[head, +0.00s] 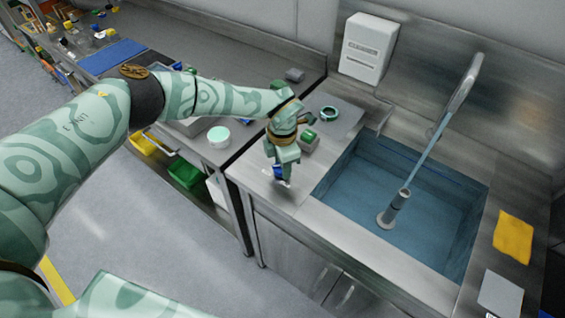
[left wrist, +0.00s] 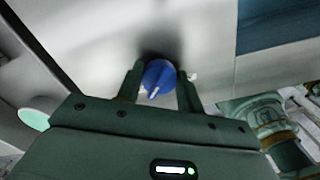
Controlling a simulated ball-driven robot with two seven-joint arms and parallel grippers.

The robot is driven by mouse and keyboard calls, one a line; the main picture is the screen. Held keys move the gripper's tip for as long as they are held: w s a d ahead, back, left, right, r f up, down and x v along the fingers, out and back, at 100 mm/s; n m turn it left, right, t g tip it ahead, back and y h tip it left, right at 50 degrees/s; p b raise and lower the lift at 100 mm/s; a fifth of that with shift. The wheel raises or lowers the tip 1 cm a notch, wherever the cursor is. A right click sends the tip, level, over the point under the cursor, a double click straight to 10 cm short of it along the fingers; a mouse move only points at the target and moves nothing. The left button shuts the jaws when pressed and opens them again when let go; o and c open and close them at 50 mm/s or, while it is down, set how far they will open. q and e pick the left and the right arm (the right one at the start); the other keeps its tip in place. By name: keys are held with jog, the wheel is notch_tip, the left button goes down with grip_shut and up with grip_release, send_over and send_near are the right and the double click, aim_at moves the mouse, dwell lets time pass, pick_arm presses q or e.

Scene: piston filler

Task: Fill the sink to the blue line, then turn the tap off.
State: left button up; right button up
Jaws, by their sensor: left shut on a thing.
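The steel sink (head: 318,205) holds bluish water (head: 430,225); the exact water level is hard to tell. A dark blue line (head: 440,171) shows on its back wall. My left gripper (head: 281,174) is at the counter left of the sink, shut on a blue knob (head: 278,171). In the left wrist view the knob (left wrist: 158,77), with a white pointer mark, sits between both fingers (left wrist: 160,85). My right gripper is not in view.
A green-topped block (head: 309,138) and a dark green ring (head: 328,114) stand on the counter close behind my left gripper. A yellow cloth (head: 513,237) and a grey pad (head: 500,292) lie right of the sink. A white dispenser (head: 367,48) hangs on the back wall.

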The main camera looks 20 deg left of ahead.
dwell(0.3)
pick_arm(q)
jog(key=o, duration=1)
notch_tip(320, 180, up, 16)
jog(key=p, duration=0.2)
jog(key=shift+r+p, duration=0.2)
jog(key=shift+p, duration=0.2)
jog(key=shift+f, duration=0.1)
